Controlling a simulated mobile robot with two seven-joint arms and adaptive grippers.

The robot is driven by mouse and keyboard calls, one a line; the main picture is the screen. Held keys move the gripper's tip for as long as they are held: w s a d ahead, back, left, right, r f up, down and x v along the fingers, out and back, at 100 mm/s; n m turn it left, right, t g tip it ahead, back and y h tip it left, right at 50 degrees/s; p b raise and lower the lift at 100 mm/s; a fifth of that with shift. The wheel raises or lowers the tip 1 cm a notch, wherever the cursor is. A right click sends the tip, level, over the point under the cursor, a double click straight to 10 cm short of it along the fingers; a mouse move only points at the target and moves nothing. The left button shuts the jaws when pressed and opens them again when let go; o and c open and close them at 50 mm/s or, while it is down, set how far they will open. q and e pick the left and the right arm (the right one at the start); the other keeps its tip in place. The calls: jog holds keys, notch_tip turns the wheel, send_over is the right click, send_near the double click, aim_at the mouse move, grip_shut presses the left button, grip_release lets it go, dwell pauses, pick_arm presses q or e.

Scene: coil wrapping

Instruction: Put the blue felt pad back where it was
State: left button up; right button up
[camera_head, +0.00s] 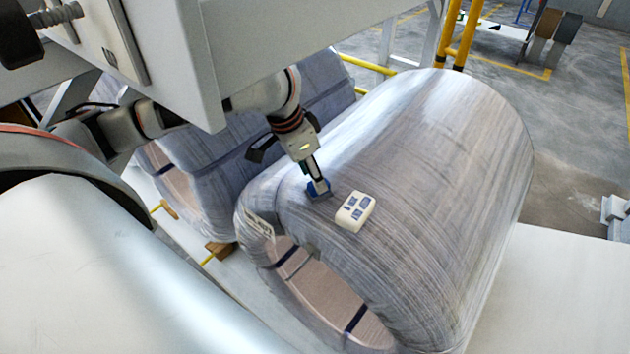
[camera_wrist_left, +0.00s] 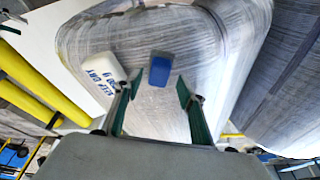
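The blue felt pad (camera_head: 318,188) is on the top of the large film-wrapped coil (camera_head: 430,150), near its front end. It also shows in the left wrist view (camera_wrist_left: 160,71), ahead of and between my fingertips. My left gripper (camera_head: 317,181) points down at the pad from above. In the wrist view its two green-sided fingers (camera_wrist_left: 160,84) are apart, with gaps on both sides of the pad. I cannot tell whether the fingertips reach down beside the pad. My right gripper is not in view.
A white desiccant pack with blue print (camera_head: 355,211) lies on the coil just right of the pad; it also shows in the wrist view (camera_wrist_left: 101,74). Another wrapped coil (camera_head: 205,165) lies to the left. Yellow posts (camera_head: 460,35) stand behind.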

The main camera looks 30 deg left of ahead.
aim_at(308, 200)
pick_arm(q)
jog(key=shift+v, duration=2.25)
